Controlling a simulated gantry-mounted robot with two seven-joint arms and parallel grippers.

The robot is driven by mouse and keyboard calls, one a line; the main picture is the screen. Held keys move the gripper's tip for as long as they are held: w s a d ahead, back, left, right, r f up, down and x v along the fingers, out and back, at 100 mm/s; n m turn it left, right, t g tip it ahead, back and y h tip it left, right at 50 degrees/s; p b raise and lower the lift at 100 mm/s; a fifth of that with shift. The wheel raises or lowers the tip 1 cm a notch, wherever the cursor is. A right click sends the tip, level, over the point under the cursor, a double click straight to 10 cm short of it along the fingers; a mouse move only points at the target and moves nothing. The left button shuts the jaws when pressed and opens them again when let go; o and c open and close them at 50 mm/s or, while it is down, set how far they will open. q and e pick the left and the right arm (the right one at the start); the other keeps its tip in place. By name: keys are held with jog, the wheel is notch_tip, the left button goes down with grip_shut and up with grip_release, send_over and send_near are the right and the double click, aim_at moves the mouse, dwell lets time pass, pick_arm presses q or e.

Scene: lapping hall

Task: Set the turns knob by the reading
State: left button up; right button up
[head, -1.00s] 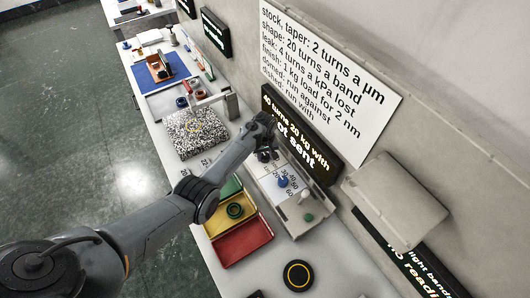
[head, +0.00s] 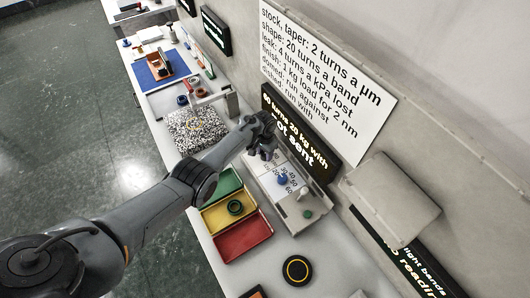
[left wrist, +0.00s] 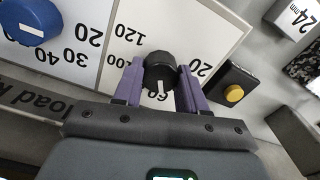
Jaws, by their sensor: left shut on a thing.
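The black turns knob (left wrist: 158,66) is in the left wrist view, between the purple fingers of my left gripper (left wrist: 159,78), which is shut on it. In the head view my left gripper (head: 267,148) is at the far end of the pale control panel (head: 300,208) and hides the knob. The display (head: 300,135) reads "turns 20 kg with" and "not sent"; its first number is unclear. My right gripper does not show.
The blue knob (head: 282,180) stands close by on the panel, also in the left wrist view (left wrist: 31,20). A white rule sign (head: 325,75) says 20 turns a band. A lower display (head: 415,265) shows "light bands" and apparently "no reading". Coloured trays (head: 243,238) lie beside the panel.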

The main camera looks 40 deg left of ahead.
aim_at(265, 154)
pick_arm(q)
jog(key=m, duration=0.4)
jog(key=shift+m, duration=0.4)
jog(key=m+b, duration=0.1)
jog(key=m, duration=0.4)
jog(key=shift+m+b, duration=0.3)
jog(key=o, duration=1.1)
jog(key=shift+c, duration=0.2)
notch_tip(265, 154, up, 11)
jog(key=p, duration=0.4)
jog(key=shift+p, duration=0.4)
jog(key=shift+f, duration=0.2)
